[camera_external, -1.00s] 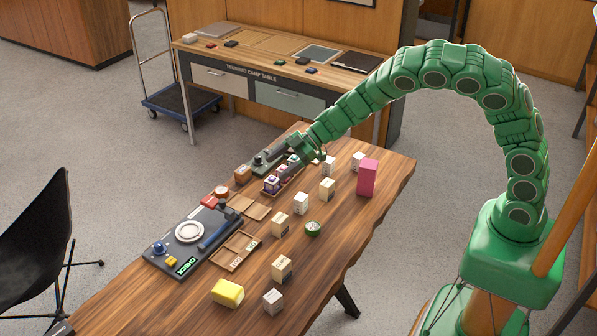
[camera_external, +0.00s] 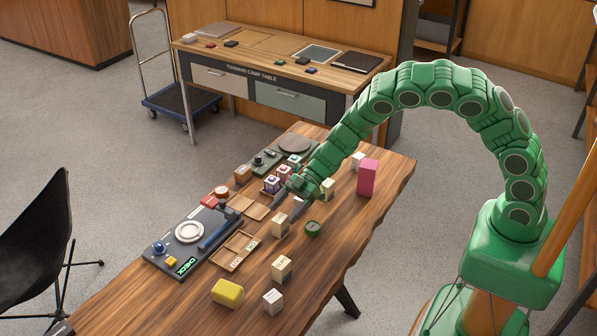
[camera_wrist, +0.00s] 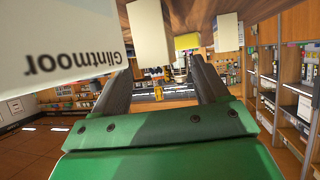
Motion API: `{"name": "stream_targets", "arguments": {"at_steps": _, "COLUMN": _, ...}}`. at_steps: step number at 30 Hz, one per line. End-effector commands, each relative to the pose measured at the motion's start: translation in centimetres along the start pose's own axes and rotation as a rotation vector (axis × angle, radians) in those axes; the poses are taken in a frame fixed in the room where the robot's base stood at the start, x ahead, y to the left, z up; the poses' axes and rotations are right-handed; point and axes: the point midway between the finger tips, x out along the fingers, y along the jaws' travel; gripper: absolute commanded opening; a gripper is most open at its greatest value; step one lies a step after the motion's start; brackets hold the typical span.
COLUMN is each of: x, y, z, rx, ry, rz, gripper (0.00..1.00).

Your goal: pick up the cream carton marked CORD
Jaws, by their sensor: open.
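My gripper (camera_external: 290,190) is open and low over the middle of the wooden table, just right of the small boxes. Several cream or white cartons stand on the table: one (camera_external: 280,224) just below the gripper, one (camera_external: 327,190) to its right, one (camera_external: 282,268) nearer the front. Their marks are too small to read, so I cannot tell which is marked CORD. In the wrist view, a pale carton (camera_wrist: 60,45) with upside-down "Glintmoor" print is close at upper left. Another pale carton (camera_wrist: 150,35) shows beyond the left finger. Nothing is between the fingers.
A pink block (camera_external: 367,178) stands at the right edge. A dark check device (camera_external: 190,240) and small colored boxes (camera_external: 271,185) line the left side.

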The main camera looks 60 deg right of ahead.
Motion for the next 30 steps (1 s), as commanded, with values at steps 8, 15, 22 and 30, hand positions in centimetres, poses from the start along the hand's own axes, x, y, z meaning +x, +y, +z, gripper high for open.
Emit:
{"name": "stream_targets", "arguments": {"at_steps": 8, "x": 0.7, "y": 0.0, "z": 0.5, "rx": -0.001, "ry": -0.001, "rz": 0.000, "gripper": 0.74}}
{"name": "stream_targets", "arguments": {"at_steps": 15, "x": 3.5, "y": -0.1, "z": 0.6, "rx": -0.002, "ry": -0.002, "rz": -0.002, "gripper": 0.74}}
{"name": "stream_targets", "arguments": {"at_steps": 22, "x": 5.3, "y": -0.1, "z": 0.5, "rx": 0.000, "ry": 0.000, "rz": -0.001, "gripper": 0.74}}
{"name": "stream_targets", "arguments": {"at_steps": 30, "x": 5.2, "y": 0.0, "z": 0.5, "rx": -0.001, "ry": -0.001, "rz": 0.000, "gripper": 0.60}}
